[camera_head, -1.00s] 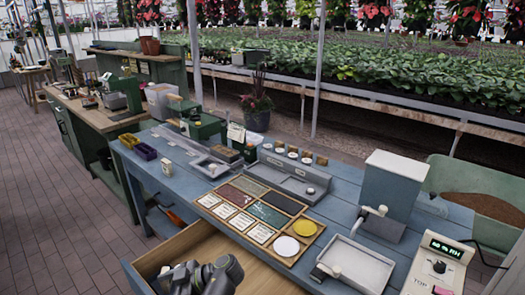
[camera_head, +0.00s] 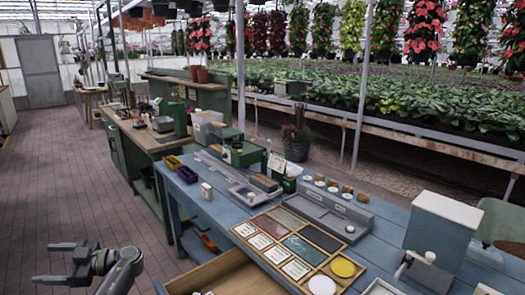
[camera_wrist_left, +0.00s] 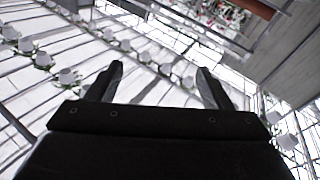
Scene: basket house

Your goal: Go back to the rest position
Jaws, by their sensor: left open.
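My left gripper (camera_head: 58,263) is at the lower left of the head view, over the brick floor and left of the blue table (camera_head: 221,212). Its two fingers are apart with nothing between them. In the left wrist view my left gripper (camera_wrist_left: 158,85) also shows two spread fingers, with the bright glass roof and walls behind them. My right gripper is in neither view.
An open wooden drawer (camera_head: 215,271) sticks out of the blue table's front. A sorting board (camera_head: 262,223), a grey balance-like tray and a grey box (camera_head: 440,228) stand on the table. A wooden bench (camera_head: 140,137) stands behind. The brick floor (camera_head: 65,180) on the left is clear.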

